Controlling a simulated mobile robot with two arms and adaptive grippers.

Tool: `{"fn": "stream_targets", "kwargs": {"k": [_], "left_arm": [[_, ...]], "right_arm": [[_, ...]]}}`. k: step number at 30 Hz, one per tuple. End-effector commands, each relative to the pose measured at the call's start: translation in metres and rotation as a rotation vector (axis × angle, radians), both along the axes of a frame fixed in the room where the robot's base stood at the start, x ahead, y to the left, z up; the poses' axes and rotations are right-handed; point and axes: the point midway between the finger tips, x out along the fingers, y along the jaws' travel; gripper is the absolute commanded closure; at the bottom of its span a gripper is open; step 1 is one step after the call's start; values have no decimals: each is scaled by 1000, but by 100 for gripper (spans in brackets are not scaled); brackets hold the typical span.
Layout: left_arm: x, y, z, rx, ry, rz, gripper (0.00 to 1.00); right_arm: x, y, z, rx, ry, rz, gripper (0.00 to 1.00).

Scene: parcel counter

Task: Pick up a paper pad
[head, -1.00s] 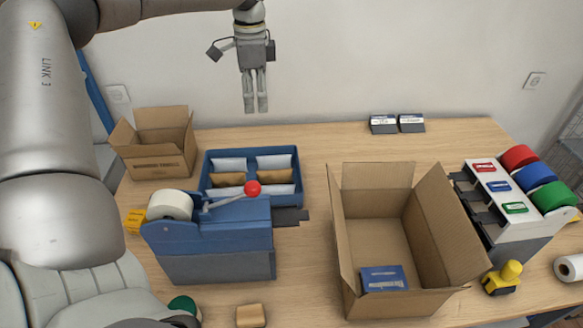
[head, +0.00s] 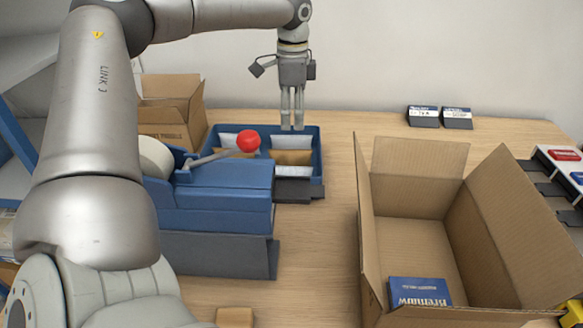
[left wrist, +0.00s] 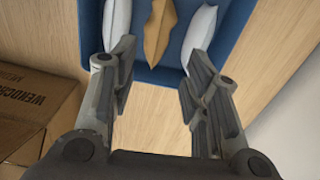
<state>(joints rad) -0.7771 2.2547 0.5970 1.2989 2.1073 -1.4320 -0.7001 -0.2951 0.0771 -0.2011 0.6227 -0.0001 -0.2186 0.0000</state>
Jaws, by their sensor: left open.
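A blue divided tray (head: 318,160) on the counter holds brown paper pads (head: 291,157) and white pillows (head: 293,171). The red-knobbed lever partly covers its left side. My left gripper (head: 292,127) points down, open and empty, and its fingertips overlap the tray's far edge in the head view. In the left wrist view, a brown paper pad (left wrist: 158,28) lies between two white pillows (left wrist: 200,28) in the tray (left wrist: 160,74). The open fingers (left wrist: 160,55) frame the tray's near rim, apart from the pad. My right gripper is out of view.
A blue dispenser (head: 215,215) with a red-knobbed lever (head: 248,141) stands in front of the tray. A small carton (head: 172,105) is at its left. A large open box (head: 420,165) holding a blue book (head: 420,291) stands right. Bare counter lies between tray and box.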

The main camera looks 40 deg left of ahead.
Motion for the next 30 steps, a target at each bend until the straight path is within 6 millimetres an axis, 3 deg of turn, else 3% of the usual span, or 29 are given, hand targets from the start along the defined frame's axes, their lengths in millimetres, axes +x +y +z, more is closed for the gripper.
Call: {"fn": "stream_targets", "kwargs": {"k": [9,17,24,30], "left_arm": [[-1,0,-44,0,5,0,57],[-2,1,-65,0,3,0,57],[-7,2,-101,-1,4,0,57],[-7,2,-112,0,0,0,57]], "right_arm": [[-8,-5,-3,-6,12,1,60],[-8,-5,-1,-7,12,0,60],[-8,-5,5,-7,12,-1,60],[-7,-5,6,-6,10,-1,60]]}}
